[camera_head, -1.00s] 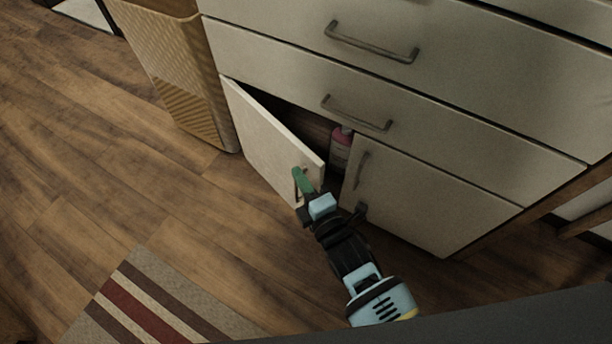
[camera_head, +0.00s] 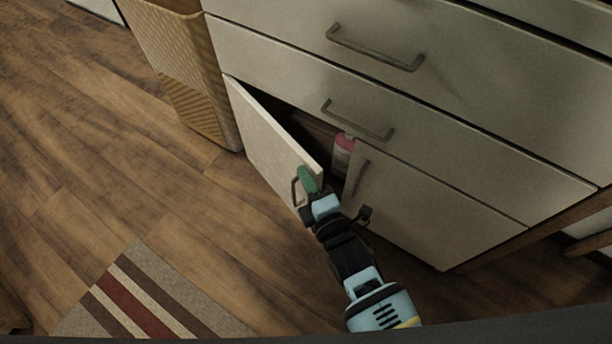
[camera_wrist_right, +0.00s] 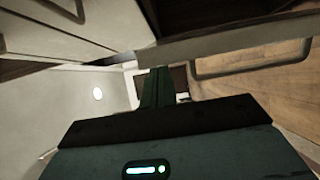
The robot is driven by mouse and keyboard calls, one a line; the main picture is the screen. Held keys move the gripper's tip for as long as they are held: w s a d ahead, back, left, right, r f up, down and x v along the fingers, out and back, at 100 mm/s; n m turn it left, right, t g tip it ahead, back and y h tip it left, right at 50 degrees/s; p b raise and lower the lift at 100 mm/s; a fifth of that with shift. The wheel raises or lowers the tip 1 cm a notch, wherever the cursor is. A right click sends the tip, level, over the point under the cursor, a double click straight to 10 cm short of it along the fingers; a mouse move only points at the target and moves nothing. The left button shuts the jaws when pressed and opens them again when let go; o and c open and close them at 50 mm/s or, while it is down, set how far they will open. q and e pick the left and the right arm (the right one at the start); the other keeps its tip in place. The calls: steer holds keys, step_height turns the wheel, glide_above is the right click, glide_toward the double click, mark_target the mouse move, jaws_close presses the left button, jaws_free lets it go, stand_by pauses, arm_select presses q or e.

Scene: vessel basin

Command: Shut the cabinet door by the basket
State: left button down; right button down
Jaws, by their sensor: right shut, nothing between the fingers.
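The cabinet door (camera_head: 268,140) beside the basket (camera_head: 188,75) stands partly open, hinged on its basket side. Its handle (camera_head: 296,188) is near the free edge. My right gripper (camera_head: 307,180) is shut and empty, with its green fingertips at the door's free edge beside the handle; I cannot tell if they touch. In the right wrist view the green fingers (camera_wrist_right: 155,88) reach up to the edge of the door (camera_wrist_right: 225,37), with the handle (camera_wrist_right: 255,68) to their right. My left gripper is not in view.
A pink-and-white bottle (camera_head: 343,152) stands inside the cabinet. The neighbouring door (camera_head: 430,205) is shut. Drawers (camera_head: 480,90) are shut above. A striped rug (camera_head: 150,295) lies on the open wooden floor at the left.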

steer(key=shift+w+d+n+y, duration=0.3)
steer(key=shift+w+d, duration=0.1)
steer(key=shift+d, duration=0.05)
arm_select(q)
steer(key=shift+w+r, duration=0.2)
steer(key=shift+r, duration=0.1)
arm_select(e)
steer(key=w+d+y, duration=0.1)
steer(key=w+d, duration=0.3)
steer(key=d, duration=0.2)
steer(key=shift+w+n+g, duration=0.4)
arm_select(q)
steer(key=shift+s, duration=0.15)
arm_select(e)
steer(key=shift+a, duration=0.1)
